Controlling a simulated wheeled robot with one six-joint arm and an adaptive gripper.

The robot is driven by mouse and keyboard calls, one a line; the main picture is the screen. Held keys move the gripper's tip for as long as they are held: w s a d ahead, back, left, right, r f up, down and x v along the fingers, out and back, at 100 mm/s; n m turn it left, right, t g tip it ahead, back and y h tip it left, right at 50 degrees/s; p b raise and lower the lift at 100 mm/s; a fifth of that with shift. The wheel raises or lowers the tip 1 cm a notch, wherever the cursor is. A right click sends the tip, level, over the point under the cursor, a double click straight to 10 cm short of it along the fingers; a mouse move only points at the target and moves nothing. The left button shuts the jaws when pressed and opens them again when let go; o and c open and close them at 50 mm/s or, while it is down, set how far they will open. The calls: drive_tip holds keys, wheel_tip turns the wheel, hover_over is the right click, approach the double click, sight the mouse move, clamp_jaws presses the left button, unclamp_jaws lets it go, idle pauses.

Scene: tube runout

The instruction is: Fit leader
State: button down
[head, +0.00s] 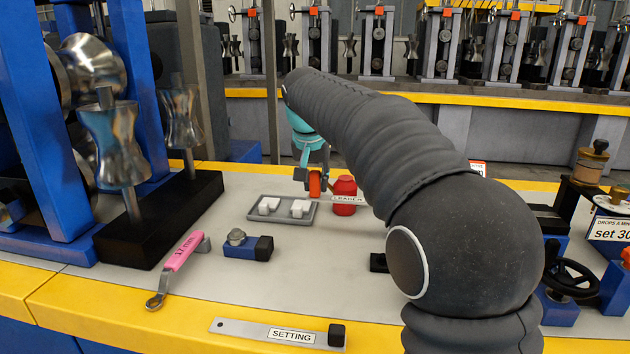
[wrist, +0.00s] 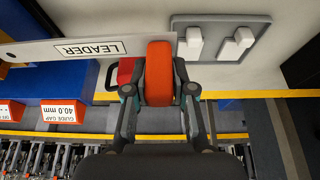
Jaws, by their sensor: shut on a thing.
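The leader (wrist: 50,51) is a flat pale strip with a "LEADER" label; in the wrist view it runs from the left edge to the orange block (wrist: 158,72) at its end. My gripper (wrist: 160,88) is shut on this orange block, its fingers on either side. In the head view the leader's label (head: 348,199) shows right of the orange block (head: 315,184), in front of a red object (head: 344,186). My gripper (head: 308,175) is partly hidden there, and my arm hides the leader's far right part.
A grey tray (head: 254,209) with white pieces lies left of the gripper. Steel rollers (head: 115,143) in a blue frame stand at the left. A pink-handled wrench (head: 180,255), a blue block (head: 243,248) and a "SETTING" bar (head: 240,328) lie nearer. A handwheel (head: 571,280) is at the right.

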drive_tip(key=shift+d, duration=0.15)
drive_tip(key=shift+s+d+b, duration=0.2)
drive_tip(key=shift+s+d, duration=0.3)
drive_tip(key=shift+d, duration=2)
drive_tip(key=shift+s+d+b, duration=0.2)
drive_tip(key=shift+s+d, duration=0.3)
drive_tip(key=shift+d, duration=2)
drive_tip(key=shift+s+d+b, duration=0.2)
drive_tip(key=shift+s+d, duration=0.3)
drive_tip(key=shift+d, duration=2)
drive_tip(key=c, duration=0.9)
unclamp_jaws()
